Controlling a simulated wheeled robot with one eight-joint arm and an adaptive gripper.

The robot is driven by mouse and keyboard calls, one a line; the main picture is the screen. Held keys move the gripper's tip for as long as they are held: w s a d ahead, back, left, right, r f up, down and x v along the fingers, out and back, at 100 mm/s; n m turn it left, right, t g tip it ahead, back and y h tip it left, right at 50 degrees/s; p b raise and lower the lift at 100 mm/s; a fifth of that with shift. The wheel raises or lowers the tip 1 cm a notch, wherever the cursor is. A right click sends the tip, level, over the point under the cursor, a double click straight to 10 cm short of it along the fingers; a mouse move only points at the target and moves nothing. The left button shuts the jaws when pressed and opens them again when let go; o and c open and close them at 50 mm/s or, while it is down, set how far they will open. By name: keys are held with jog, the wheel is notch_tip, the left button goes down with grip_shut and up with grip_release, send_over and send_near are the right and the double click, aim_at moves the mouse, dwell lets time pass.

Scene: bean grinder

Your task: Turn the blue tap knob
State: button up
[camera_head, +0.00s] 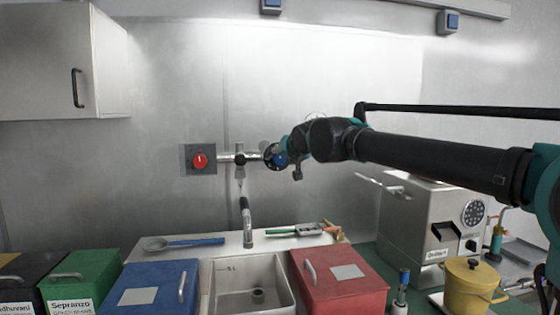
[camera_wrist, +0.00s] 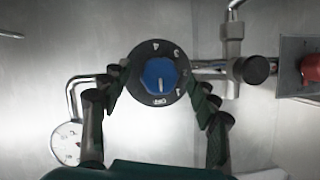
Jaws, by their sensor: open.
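The blue tap knob (camera_wrist: 160,76) sits in the middle of a black dial with white numbers in the wrist view. The dial appears upside down there. In the camera_head view the blue knob (camera_head: 280,160) shows partly behind my gripper, at the right end of the wall tap. My gripper (camera_wrist: 157,90) is open, with one finger on each side of the dial. The fingertips lie close to the dial's rim; I cannot tell whether they touch it. Nothing is held.
A red knob (camera_head: 200,160) is on a wall plate left of the tap. The spout hangs over a sink (camera_head: 252,285) between blue (camera_head: 150,285) and red (camera_head: 340,280) boxes. A grey grinder (camera_head: 425,225) stands right, below my arm. A round gauge (camera_wrist: 67,142) is near my gripper.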

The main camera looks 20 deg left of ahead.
jog(key=shift+x, duration=1.05)
jog(key=shift+c, duration=0.6)
jog(key=c, duration=1)
jog(key=shift+c, duration=0.2)
